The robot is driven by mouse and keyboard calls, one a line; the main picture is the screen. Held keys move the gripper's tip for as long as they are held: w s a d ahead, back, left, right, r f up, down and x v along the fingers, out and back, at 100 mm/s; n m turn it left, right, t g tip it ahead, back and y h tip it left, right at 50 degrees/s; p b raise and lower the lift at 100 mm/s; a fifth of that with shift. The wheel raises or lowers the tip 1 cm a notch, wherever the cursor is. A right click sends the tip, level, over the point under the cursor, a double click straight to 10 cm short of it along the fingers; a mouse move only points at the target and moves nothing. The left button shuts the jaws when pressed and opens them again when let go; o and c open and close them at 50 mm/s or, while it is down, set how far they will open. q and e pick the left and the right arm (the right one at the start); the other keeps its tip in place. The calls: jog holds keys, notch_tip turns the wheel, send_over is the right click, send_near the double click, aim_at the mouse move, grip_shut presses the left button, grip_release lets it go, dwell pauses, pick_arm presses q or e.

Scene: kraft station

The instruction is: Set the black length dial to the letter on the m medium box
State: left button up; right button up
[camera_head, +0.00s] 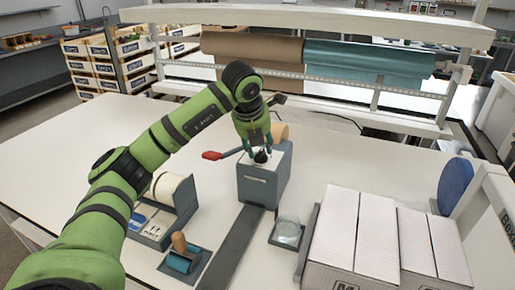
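The black length dial (261,157) sits on the white top of a grey dispenser box (264,187) in the middle of the table. My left gripper (260,151) points down right over the dial. Its fingers look apart, one on each side of the dial; whether they touch it is too small to tell. The dial's letters and setting are hidden or too small to read. A cardboard box (340,278) at the front right has a partly cut-off letter M on its front. My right gripper is not in view.
A red-handled lever (212,155) sticks out left of the dispenser. Brown (250,48) and teal (365,62) paper rolls hang behind. The table's left part is clear.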

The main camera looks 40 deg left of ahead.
pick_arm(q)
jog(key=shift+w+f, duration=0.1)
jog(key=shift+f, duration=0.2)
jog(key=shift+s+r, duration=0.15)
jog(key=shift+s, duration=0.05)
jog(key=v, duration=1.1)
jog(key=shift+r, duration=0.35)
jog(key=shift+d, duration=0.1)
